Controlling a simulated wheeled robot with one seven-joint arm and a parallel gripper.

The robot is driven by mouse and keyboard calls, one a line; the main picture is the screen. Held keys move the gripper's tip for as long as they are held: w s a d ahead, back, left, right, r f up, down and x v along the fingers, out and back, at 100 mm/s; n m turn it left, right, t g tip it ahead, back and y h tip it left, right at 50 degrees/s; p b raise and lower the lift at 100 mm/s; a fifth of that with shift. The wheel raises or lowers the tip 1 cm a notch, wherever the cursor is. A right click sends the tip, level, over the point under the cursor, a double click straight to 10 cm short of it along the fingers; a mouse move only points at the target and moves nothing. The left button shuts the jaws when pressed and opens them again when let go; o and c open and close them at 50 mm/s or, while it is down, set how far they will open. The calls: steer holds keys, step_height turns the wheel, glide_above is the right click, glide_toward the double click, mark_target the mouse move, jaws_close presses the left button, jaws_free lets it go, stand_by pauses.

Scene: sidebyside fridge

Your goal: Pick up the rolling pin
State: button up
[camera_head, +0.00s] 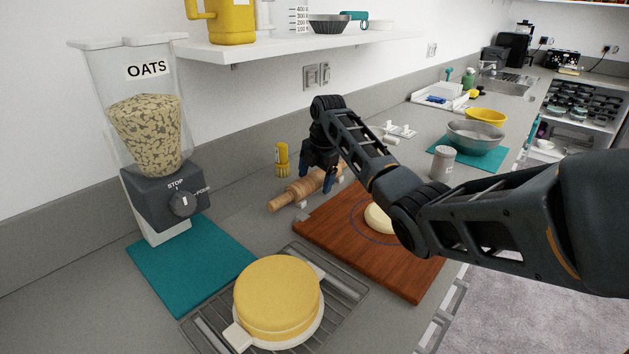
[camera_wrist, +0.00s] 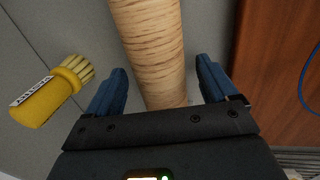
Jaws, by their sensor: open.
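The wooden rolling pin (camera_head: 297,190) lies on the grey counter between the wall and the cutting board. In the wrist view the rolling pin (camera_wrist: 150,50) runs up and down the picture, with its near part hidden by my gripper. My gripper (camera_head: 329,178) points down over the far part of the pin. In the wrist view my gripper (camera_wrist: 160,90) is open, with one blue finger on each side of the pin. A gap shows between each finger and the wood, with the left finger closer to it.
A yellow brush (camera_head: 281,158) stands beside the pin near the wall. The wooden cutting board (camera_head: 400,280) with pale dough (camera_head: 379,217) lies on the other side. An oats dispenser (camera_head: 150,130), a teal mat (camera_head: 180,270) and a yellow cake (camera_head: 278,295) on a rack are nearer.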

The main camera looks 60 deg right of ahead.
mark_target(315, 172)
steer(key=c, duration=1.3)
steer(key=shift+c, duration=0.2)
steer(key=shift+d+r, duration=0.1)
steer(key=shift+r, duration=0.1)
steer(key=shift+r, duration=0.25)
steer(key=r, duration=0.1)
steer(key=r+b, duration=0.1)
steer(key=r, duration=0.1)
steer(key=shift+s+r, duration=0.2)
steer(key=shift+r, duration=0.05)
steer(key=s+r+p, duration=0.2)
steer(key=s+r, duration=0.4)
steer(key=s, duration=0.5)
steer(key=shift+s+r+p, duration=0.15)
steer(key=shift+r+p, duration=0.2)
